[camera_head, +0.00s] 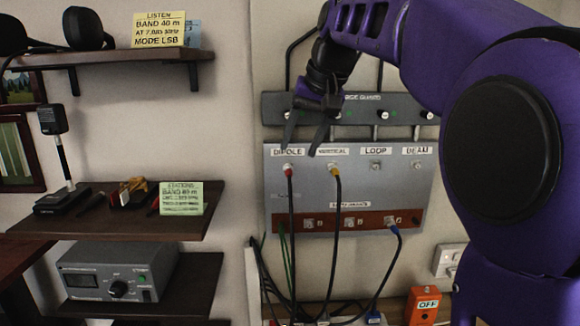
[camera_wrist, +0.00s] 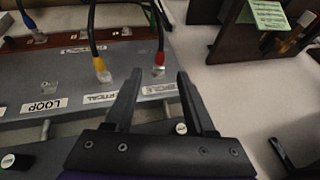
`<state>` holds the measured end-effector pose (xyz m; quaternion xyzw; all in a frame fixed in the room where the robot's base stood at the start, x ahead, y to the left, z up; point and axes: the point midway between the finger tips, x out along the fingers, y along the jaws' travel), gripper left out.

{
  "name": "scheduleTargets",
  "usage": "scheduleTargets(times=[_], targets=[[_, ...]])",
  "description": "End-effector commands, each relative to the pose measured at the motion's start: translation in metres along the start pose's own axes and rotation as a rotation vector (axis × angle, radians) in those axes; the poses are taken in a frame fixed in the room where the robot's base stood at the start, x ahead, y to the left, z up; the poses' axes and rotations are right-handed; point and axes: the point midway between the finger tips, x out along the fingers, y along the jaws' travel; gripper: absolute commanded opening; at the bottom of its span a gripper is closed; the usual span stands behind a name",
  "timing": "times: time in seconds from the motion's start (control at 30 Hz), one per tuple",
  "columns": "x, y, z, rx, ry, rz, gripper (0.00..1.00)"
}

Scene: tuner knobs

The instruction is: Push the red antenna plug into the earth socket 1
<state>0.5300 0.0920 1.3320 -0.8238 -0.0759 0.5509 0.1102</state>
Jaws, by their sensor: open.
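The red antenna plug (camera_head: 288,171) sits in the socket labelled DIPOLE on the grey panel (camera_head: 395,190), with a dark cable hanging from it. My gripper (camera_head: 302,146) is open and empty at the panel's top edge, just above the red plug. In the wrist view, the red plug (camera_wrist: 158,70) shows between the open fingertips (camera_wrist: 160,76), apparently beyond them. Earth socket 1 (camera_head: 309,223) is the leftmost on the red-brown strip (camera_head: 372,220) low on the panel, and looks empty. The strip also shows in the wrist view (camera_wrist: 62,40).
A yellow plug (camera_head: 334,171) is in the vertical socket and a blue plug (camera_head: 394,229) in the rightmost earth socket. Their cables hang in front of the panel. A grey rail (camera_head: 277,107) is above. Shelves (camera_head: 30,227) stand left; an orange OFF box (camera_head: 424,305) is below.

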Motion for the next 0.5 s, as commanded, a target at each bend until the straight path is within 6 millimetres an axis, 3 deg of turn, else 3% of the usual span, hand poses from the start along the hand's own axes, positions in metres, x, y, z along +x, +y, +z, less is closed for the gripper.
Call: scheduleTargets(times=[0.2, 0.5], targets=[[0.042, 0.001, 0.001, 0.0, -0.002, 0.001, 0.55], [0.065, 0.0, 0.0, 0.0, -0.001, 0.0, 0.55]])
